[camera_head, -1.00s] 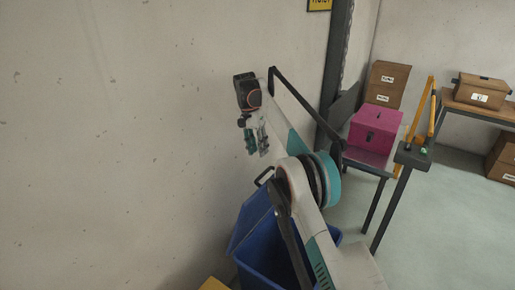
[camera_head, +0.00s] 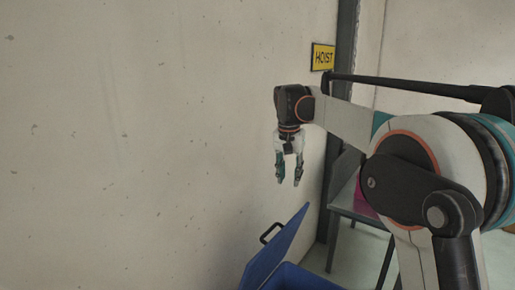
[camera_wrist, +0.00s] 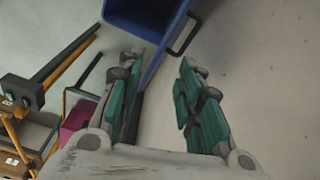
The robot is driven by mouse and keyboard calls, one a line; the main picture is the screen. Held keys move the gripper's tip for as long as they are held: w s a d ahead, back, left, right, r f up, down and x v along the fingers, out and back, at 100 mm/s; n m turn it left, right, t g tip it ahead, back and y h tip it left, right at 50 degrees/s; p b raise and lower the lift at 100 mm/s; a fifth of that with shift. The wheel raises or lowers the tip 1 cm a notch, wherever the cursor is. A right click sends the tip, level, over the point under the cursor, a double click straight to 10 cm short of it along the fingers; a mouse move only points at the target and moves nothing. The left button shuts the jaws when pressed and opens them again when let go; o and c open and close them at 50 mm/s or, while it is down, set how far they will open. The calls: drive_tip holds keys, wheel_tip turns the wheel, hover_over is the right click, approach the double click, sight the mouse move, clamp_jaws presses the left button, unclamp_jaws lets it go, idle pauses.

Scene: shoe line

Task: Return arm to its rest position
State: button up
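My gripper (camera_head: 288,180) hangs fingers-down from my raised, bent arm in the head view, in front of the pale wall. Its two fingers are apart with nothing between them. In the wrist view my gripper (camera_wrist: 158,100) also shows spread teal finger pads and an empty gap, with floor and wall beyond. My arm fills the right side of the head view.
A blue bin (camera_head: 290,277) with its lid tipped up stands below my gripper; it also shows in the wrist view (camera_wrist: 145,18). A yellow HOIST sign (camera_head: 322,57) is on the wall. A pink box (camera_wrist: 78,128) and an orange-framed stand (camera_wrist: 22,92) are at left.

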drive_tip(key=s+d+r+n+t, duration=0.1)
drive_tip(key=s+d, duration=0.2)
drive_tip(key=s, duration=0.7)
drive_tip(key=s+d+r+n+t, duration=0.15)
drive_tip(key=s+d, duration=0.25)
drive_tip(key=s, duration=0.6)
drive_tip(key=s+d+f+n+t, duration=0.1)
drive_tip(key=s+f, duration=0.5)
drive_tip(key=s, duration=0.4)
drive_tip(key=s+d+f+n+t+b, duration=0.1)
drive_tip(key=s+d+f+t, duration=0.1)
drive_tip(key=s+f, duration=0.4)
drive_tip(key=s, duration=0.3)
drive_tip(key=shift+s+f+y, duration=0.2)
drive_tip(key=shift+s+y, duration=0.15)
drive_tip(key=shift+y, duration=0.05)
drive_tip(key=shift+d, duration=0.1)
